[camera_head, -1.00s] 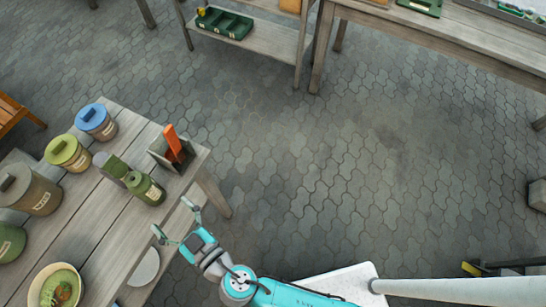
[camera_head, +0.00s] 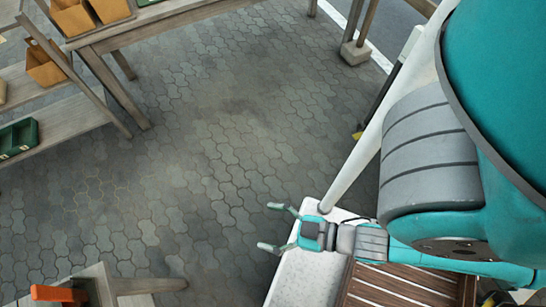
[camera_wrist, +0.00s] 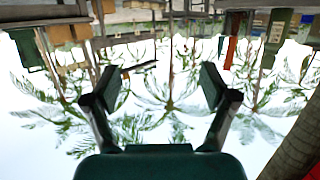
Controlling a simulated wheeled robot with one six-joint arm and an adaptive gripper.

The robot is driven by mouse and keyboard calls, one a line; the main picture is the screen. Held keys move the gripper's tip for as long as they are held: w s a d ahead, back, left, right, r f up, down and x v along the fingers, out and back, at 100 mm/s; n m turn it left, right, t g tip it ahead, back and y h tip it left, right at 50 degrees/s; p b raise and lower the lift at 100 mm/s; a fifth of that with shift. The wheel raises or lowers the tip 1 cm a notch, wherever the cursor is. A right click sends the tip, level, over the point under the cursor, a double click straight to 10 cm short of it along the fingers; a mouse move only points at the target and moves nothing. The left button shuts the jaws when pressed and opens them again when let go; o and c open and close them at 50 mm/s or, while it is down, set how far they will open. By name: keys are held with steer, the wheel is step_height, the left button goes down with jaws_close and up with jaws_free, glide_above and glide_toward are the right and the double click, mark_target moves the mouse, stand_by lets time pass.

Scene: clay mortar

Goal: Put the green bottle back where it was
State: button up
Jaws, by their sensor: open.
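My gripper (camera_head: 272,227) is open and empty in the head view, held over the paving beside a pale board (camera_head: 300,278). In the wrist view its two dark fingers (camera_wrist: 160,88) stand apart with nothing between them. I cannot make out the green bottle in either current view. The table it may stand on shows only as a wooden corner (camera_head: 108,288) at the lower left.
An orange upright piece (camera_head: 60,294) is on that table corner. A wooden bench (camera_head: 165,22) with orange-brown boxes (camera_head: 105,9) stands at the upper left. A green tray (camera_head: 18,138) lies on a lower shelf. The paved floor (camera_head: 190,160) between is clear.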

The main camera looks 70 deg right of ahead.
steer(key=s+d+r+m+h, duration=0.1)
steer(key=s+d+r+h, duration=0.1)
steer(key=s+r, duration=0.1)
steer(key=shift+s+d+r+m, duration=0.25)
steer(key=shift+s+d+m, duration=0.05)
steer(key=shift+m, duration=0.1)
stand_by(1.5)
